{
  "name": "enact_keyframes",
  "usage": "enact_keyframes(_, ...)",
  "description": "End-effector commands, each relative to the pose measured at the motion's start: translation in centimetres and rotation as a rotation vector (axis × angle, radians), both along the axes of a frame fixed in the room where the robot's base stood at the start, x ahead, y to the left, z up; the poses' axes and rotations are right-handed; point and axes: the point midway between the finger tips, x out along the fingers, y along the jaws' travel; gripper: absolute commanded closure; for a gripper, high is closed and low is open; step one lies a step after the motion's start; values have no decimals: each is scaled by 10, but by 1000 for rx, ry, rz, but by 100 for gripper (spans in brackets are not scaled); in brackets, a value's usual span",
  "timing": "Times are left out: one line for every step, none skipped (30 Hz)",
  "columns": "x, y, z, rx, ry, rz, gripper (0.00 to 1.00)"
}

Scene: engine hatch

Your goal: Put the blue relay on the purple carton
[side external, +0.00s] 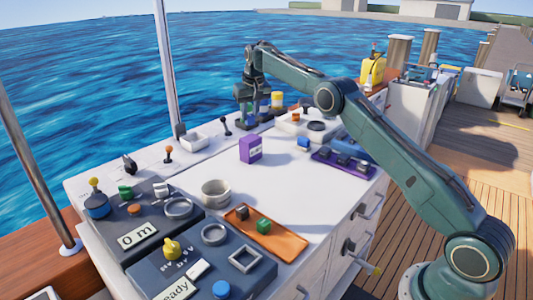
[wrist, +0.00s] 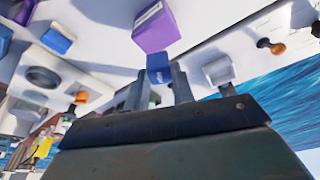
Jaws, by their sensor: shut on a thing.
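My gripper (side external: 248,116) points down at the far side of the white counter, beyond the purple carton. In the wrist view the gripper (wrist: 160,88) is shut on a blue relay (wrist: 158,68) with white lettering, held between its fingertips. The relay is hard to make out in the side view. The purple carton (side external: 250,149) stands upright on the counter, with a pale label on one face. It also shows in the wrist view (wrist: 156,28), just past the relay; the two look close there, but the side view shows the gripper apart from the carton.
Another blue block (side external: 304,142) lies right of the carton, near a purple tray (side external: 343,163) with dark blocks. A round cup (side external: 215,192), an orange tray (side external: 283,243) and a dark control panel (side external: 150,232) are nearer. The counter around the carton is clear.

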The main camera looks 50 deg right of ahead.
Motion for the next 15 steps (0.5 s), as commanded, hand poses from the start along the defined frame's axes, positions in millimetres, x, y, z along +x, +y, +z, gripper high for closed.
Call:
enact_keyframes(0,0,0,0,0,1,98)
enact_keyframes(0,0,-1,0,0,1,98)
enact_keyframes(0,0,-1,0,1,1,98)
enact_keyframes(0,0,-2,-1,1,1,98)
enact_keyframes(0,0,-3,0,2,1,98)
enact_keyframes(0,0,-5,-1,1,2,98)
enact_keyframes(0,0,-6,-1,2,3,98)
enact_keyframes(0,-1,-7,-1,2,3,98)
enact_keyframes(0,-1,-10,-2,3,2,98)
enact_keyframes(0,-1,-12,-2,3,1,98)
enact_keyframes(0,-1,-14,-2,3,1,98)
enact_keyframes(0,-1,-17,-1,4,1,98)
enact_keyframes(0,-1,-20,-1,4,2,98)
enact_keyframes(-1,-1,-22,-1,3,3,98)
enact_keyframes(-1,0,-25,-1,2,2,98)
